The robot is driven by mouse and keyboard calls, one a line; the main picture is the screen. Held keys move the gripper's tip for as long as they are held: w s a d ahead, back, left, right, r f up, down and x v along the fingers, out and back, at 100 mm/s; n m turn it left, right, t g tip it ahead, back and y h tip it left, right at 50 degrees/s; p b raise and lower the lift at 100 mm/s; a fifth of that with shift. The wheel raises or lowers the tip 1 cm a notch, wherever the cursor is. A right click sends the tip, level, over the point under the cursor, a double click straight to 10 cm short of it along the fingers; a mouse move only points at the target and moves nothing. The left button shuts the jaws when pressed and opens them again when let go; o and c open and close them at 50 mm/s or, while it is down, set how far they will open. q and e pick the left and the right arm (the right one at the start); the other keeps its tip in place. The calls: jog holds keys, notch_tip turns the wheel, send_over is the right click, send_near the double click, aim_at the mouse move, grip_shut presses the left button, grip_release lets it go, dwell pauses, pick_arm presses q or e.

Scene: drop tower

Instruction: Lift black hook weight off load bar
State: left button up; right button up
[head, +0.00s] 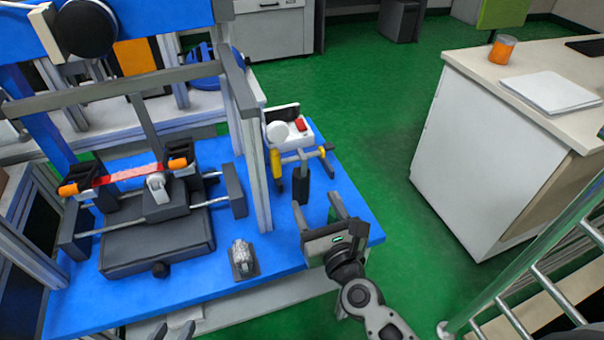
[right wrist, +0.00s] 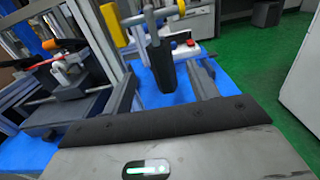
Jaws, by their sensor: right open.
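My right gripper (head: 318,204) is open and empty, just in front of and below the weight. In the right wrist view the weight (right wrist: 162,68) stands beyond and between the two fingertips, with a gap on each side. The load bar (right wrist: 140,17) crosses above it; the weight's hook is hard to make out. Only the dark fingertips of my left gripper (head: 172,329) show at the bottom edge, spread apart and empty.
A grey frame post (head: 252,160) stands left of the weight. A white box with a red button (head: 300,128) sits behind it. A black fixture with orange knobs (head: 158,240) fills the table's left. A silver object (head: 241,258) lies in front.

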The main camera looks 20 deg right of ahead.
aim_at(297, 168)
pick_arm(q)
jog(key=shift+w+f, duration=0.1)
pick_arm(e)
jog(key=w, duration=1.1)
jog(key=shift+w+a, duration=0.2)
jog(key=shift+w, duration=0.15)
